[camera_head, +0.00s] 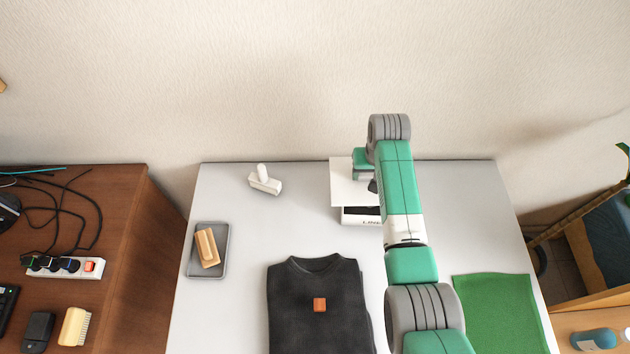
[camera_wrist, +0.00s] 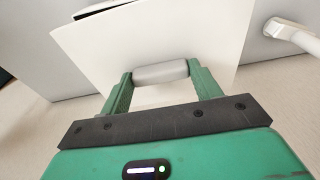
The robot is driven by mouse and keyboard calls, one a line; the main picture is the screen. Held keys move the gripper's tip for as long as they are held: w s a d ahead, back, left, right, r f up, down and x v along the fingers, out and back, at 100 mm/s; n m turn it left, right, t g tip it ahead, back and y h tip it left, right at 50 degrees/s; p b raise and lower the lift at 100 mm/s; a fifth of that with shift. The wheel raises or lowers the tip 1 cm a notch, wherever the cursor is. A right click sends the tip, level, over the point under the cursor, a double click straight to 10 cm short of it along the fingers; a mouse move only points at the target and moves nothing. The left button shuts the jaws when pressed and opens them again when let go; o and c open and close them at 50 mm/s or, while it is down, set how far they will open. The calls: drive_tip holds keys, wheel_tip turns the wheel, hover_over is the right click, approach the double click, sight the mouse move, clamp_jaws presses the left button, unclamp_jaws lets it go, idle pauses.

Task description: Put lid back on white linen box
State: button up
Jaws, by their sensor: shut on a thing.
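The white lid (camera_head: 343,182) is over the rear of the white linen box (camera_head: 350,218) at the back of the desk. Below the lid's front edge, a dark strip of the box and part of its printed lettering show. I cannot tell whether the lid touches the box. My gripper (camera_wrist: 160,76) is shut on the lid's grey bar handle, one green finger at each end. In the wrist view the white lid panel (camera_wrist: 150,40) is tilted. My arm covers the right side of the box and lid in the head view.
A white T-shaped tool (camera_head: 265,181) lies left of the box. A grey tray (camera_head: 221,269) holds a wooden brush (camera_head: 207,248). A folded black shirt (camera_head: 290,300) lies in front, and a green cloth (camera_head: 497,310) at right. The desk between tray and box is clear.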

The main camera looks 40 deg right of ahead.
drive_tip(key=s+d, duration=0.2)
drive_tip(key=d, duration=0.1)
drive_tip(key=shift+s+m, duration=0.2)
drive_tip(key=shift+m, duration=0.2)
wheel_tip(320, 180, down, 6)
drive_tip(key=b, duration=0.5)
drive_tip(key=shift+a+r, duration=0.1)
drive_tip(key=shift+r, duration=0.05)
drive_tip(key=shift+f+b, duration=0.6)
drive_tip(key=shift+f, duration=0.15)
drive_tip(key=shift+f, duration=0.85)
idle(1.3)
drive_tip(key=o, duration=1.1)
drive_tip(key=shift+c, duration=0.2)
drive_tip(key=r+p, duration=0.1)
drive_tip(key=r, duration=0.4)
drive_tip(key=a+r+p, duration=0.1)
drive_tip(key=r, duration=0.1)
drive_tip(key=shift+s+r+p, duration=0.35)
drive_tip(key=shift+s+r, duration=0.05)
